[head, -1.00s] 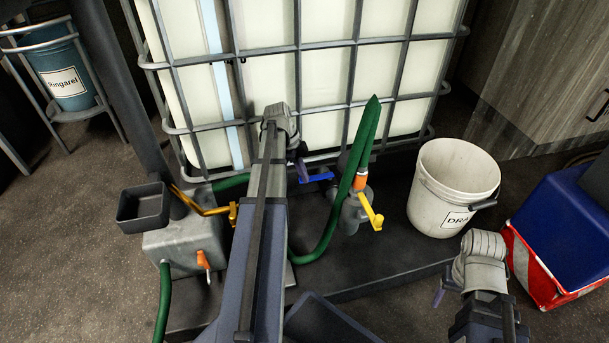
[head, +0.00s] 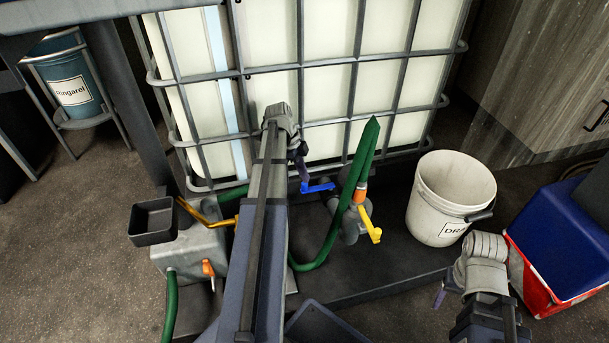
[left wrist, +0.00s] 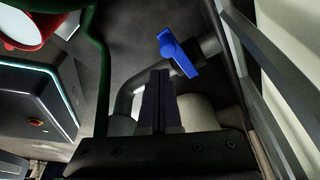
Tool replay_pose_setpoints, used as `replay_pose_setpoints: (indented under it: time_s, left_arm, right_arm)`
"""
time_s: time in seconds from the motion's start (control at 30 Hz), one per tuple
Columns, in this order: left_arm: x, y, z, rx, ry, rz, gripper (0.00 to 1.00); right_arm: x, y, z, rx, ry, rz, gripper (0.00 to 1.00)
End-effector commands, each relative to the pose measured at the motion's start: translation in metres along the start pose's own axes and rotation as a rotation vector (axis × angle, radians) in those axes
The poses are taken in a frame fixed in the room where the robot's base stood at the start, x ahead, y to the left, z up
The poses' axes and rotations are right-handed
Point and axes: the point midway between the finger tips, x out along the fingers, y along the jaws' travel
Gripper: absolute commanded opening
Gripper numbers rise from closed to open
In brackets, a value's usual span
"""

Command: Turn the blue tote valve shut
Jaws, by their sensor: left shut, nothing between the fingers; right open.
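The blue tote valve handle (head: 319,187) is low at the front of the caged white tote (head: 330,80). In the left wrist view the blue handle (left wrist: 178,54) lies slantwise on a grey pipe, just beyond my fingertips. My left gripper (head: 303,173) points down beside the handle's left end. Its dark fingers show together and empty in the left wrist view (left wrist: 159,75). I cannot tell whether they touch the handle. My right gripper (head: 440,297) is open, low at the right in front of the white bucket, its fingers partly hidden by the wrist.
A yellow-handled valve (head: 369,222) and green hose (head: 328,232) stand just right of the blue handle. A white bucket (head: 427,205) and a blue-and-red box (head: 560,235) are to the right. A grey tank with an orange tap (head: 209,268) stands left of my left arm.

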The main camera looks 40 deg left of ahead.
Motion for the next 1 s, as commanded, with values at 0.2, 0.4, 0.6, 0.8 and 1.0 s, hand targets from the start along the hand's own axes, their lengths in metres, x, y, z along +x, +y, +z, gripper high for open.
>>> replay_pose_setpoints:
  time_s: [0.2,0.4,0.6,0.8,1.0]
  left_arm:
    - [-0.038,0.003,-0.017,0.003,0.004,0.006,0.00]
    - [-0.051,0.005,-0.023,0.004,0.006,0.008,0.00]
    - [-0.051,0.005,-0.023,0.005,0.007,0.009,0.00]
    - [-0.050,0.005,-0.023,0.005,0.007,0.009,0.00]
    - [-0.050,0.005,-0.023,0.005,0.007,0.009,0.00]
  right_arm:
    - [-0.041,0.004,0.003,0.000,-0.002,0.000,0.67]
    - [-0.055,0.005,0.004,0.000,-0.003,0.000,0.67]
    - [-0.054,0.005,0.004,0.000,-0.004,0.000,0.67]
    - [-0.054,0.005,0.003,0.000,-0.004,0.000,0.67]
    - [-0.054,0.005,0.004,0.000,-0.004,0.000,0.67]
